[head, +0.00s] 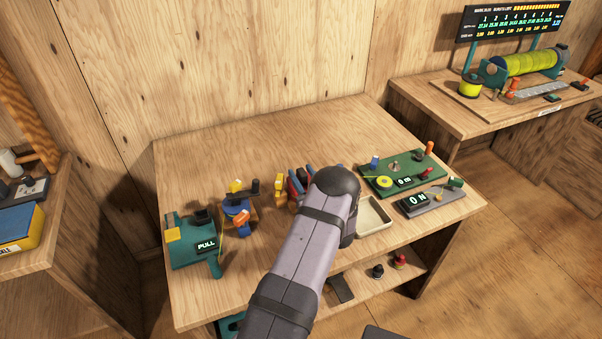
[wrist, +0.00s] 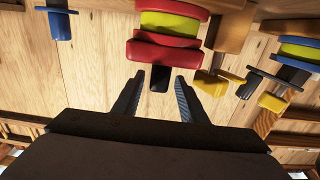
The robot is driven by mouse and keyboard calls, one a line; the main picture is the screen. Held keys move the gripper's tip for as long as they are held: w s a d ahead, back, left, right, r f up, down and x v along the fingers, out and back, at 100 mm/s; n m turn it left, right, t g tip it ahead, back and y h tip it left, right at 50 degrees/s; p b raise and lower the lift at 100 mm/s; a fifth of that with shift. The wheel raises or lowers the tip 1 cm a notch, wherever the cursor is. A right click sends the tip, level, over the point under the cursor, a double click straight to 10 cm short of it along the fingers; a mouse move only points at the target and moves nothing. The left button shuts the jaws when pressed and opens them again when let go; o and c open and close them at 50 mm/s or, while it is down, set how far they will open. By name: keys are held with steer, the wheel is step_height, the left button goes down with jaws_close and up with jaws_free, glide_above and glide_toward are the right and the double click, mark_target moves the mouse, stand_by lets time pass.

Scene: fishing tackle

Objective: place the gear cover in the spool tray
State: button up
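My gripper (wrist: 159,82) is open in the wrist view. Its two dark fingers stand on either side of a dark peg or knob (wrist: 160,77) below a red and yellow-green piece (wrist: 167,38); I cannot tell whether they touch it. In the head view my arm hides the gripper. A shallow cream tray (head: 388,221), probably the spool tray, lies right of my arm and is partly hidden by it; its visible part looks empty. I cannot tell which part is the gear cover. A blue reel with orange and yellow parts (head: 236,206) stands left of my arm.
A teal PULL device (head: 190,250) stands at the table's left. A green board (head: 410,172) and a grey display unit (head: 430,199) flank the tray's right. Red and blue pieces (head: 297,181) stand close behind my arm. The back of the table (head: 270,130) is clear.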

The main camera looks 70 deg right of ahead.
steer(key=b+v, duration=0.2)
steer(key=v, duration=0.3)
steer(key=shift+o, duration=0.4)
steer(key=shift+s+a+b, duration=0.35)
steer(key=shift+a, duration=0.1)
steer(key=s+d+m+g+p, duration=0.1)
steer(key=s+d+m+g, duration=0.5)
steer(key=s+d+m, duration=0.3)
step_height(320, 180, up, 7)
steer(key=m+g+y+p, duration=0.45)
steer(key=m+y, duration=0.55)
steer(key=m, duration=1.7)
glide_above(303, 173)
steer(key=s+a, duration=0.2)
steer(key=shift+w+d+f+t+p, duration=0.25)
steer(key=shift+f+p, duration=0.15)
steer(key=shift+f, duration=0.2)
steer(key=shift+w+d+f+t+p, duration=0.2)
steer(key=shift+f+p, duration=0.2)
steer(key=shift+f, duration=0.2)
